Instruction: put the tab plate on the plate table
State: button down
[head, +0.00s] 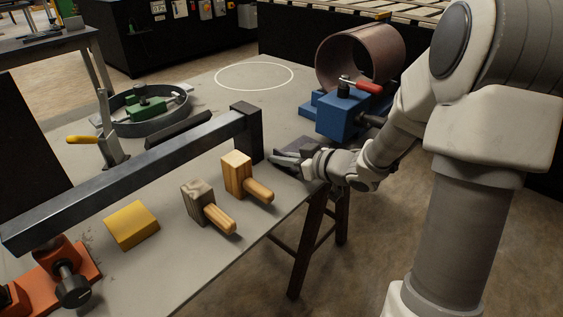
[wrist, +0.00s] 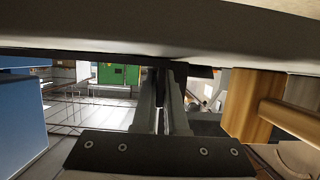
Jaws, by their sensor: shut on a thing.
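My gripper (head: 277,158) is at the right edge of the grey table (head: 215,92), just right of the upright end of a dark steel bar. In the wrist view its two fingers (wrist: 163,85) are close together on a thin dark piece, which I take for the tab plate (wrist: 159,73). Most of that piece is hidden by the fingers, and its shape is hard to tell. The grey table has a white ring marked on its bare far part. I cannot tell for sure whether it is the plate table.
A long dark bar (head: 130,180) crosses the table. Wooden mallets (head: 237,172) stand in front of it, beside a yellow block (head: 131,225). A blue clamp (head: 340,115) and a brown pipe (head: 360,58) are beyond my gripper. A round fixture (head: 146,108) sits at the left.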

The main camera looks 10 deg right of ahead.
jog(key=shift+r, duration=0.15)
jog(key=c, duration=1.3)
grip_release()
jog(key=shift+f, duration=0.25)
jog(key=o, duration=0.3)
jog(key=shift+o, duration=0.2)
jog(key=shift+r, duration=0.3)
jog(key=p+v, duration=0.5)
jog(key=v, duration=0.5)
jog(key=shift+s+d+r, duration=0.15)
jog(key=shift+s+d, duration=0.1)
jog(key=shift+s, duration=0.05)
jog(key=shift+s+d+r, duration=0.1)
jog(key=shift+s+d, duration=0.2)
jog(key=shift+s, duration=0.2)
